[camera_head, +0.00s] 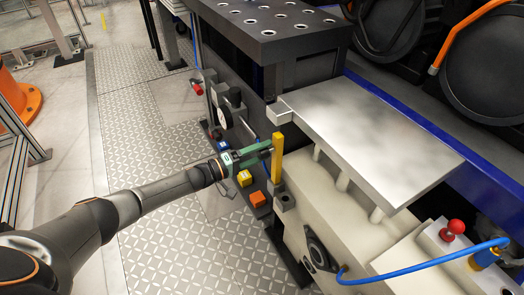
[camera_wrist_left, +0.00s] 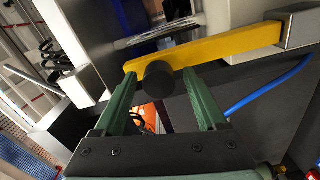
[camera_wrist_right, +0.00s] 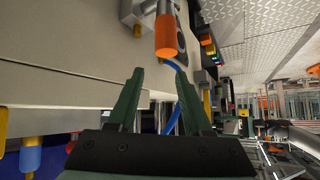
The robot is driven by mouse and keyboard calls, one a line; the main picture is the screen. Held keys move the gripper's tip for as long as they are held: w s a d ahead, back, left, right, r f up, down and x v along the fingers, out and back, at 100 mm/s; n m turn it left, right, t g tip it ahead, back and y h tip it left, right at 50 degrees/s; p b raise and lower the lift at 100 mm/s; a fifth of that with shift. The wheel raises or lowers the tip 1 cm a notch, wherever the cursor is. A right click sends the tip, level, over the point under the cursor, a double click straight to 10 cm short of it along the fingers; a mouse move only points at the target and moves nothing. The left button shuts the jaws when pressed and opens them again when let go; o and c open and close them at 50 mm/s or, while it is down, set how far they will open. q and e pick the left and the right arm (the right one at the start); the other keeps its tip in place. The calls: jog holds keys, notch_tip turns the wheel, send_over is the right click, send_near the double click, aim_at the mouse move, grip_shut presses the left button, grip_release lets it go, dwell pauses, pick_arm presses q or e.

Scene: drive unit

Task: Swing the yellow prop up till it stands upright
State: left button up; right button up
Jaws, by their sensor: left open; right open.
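The yellow prop (camera_head: 277,160) is a flat bar rising from a grey block (camera_head: 284,201) on the machine's side. In the head view it looks upright or nearly so, its top close to the corner of the metal plate (camera_head: 370,128). My left gripper (camera_head: 267,151) is open at the prop's upper part. In the left wrist view the prop (camera_wrist_left: 230,47) runs across beyond the open fingers (camera_wrist_left: 159,76), with a dark round knob (camera_wrist_left: 159,82) between them; contact is unclear. My right gripper (camera_wrist_right: 160,80) is open and empty, out of the head view.
Yellow (camera_head: 244,178) and orange (camera_head: 257,199) blocks sit low beside the left gripper. A dark perforated table (camera_head: 270,30) stands behind. A blue hose (camera_head: 425,256) and red knob (camera_head: 456,227) are at lower right. An orange-tipped cylinder (camera_wrist_right: 166,37) is ahead of my right gripper. Floor at left is free.

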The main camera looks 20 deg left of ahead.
pick_arm(q)
jog(key=p+v, duration=0.2)
jog(key=v, duration=1)
jog(key=shift+a, duration=0.1)
dwell(1.2)
